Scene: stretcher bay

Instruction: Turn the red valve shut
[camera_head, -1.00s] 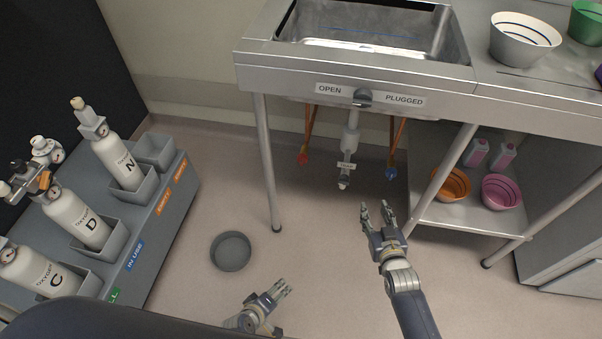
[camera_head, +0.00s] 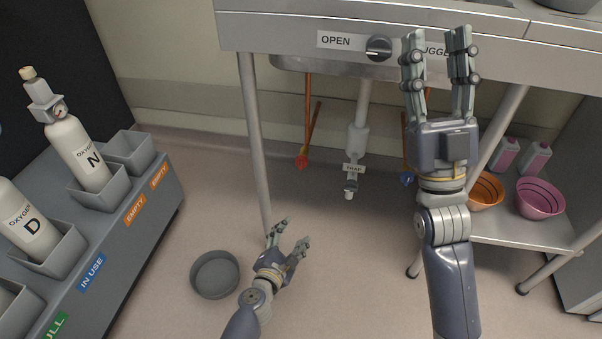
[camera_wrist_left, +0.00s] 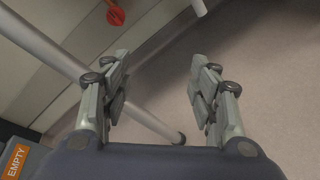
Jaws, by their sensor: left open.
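The red valve (camera_head: 301,161) sits at the lower end of a copper pipe under the sink, left of the white trap pipe. It also shows as a red round knob at the top of the left wrist view (camera_wrist_left: 116,17). My left gripper (camera_head: 291,231) is open and empty, below and apart from the valve, near the sink's front left leg. Its two fingers stand wide apart in the left wrist view (camera_wrist_left: 160,85). My right gripper (camera_head: 436,40) is raised in front of the sink's front panel, its fingers apart with nothing visible between them.
The sink's front left leg (camera_head: 254,140) stands close to my left gripper. The trap pipe (camera_head: 357,140) hangs right of the valve; a blue valve (camera_head: 406,179) is partly hidden by my right arm. A grey basin (camera_head: 214,274) lies on the floor. An oxygen cylinder rack (camera_head: 130,225) stands left.

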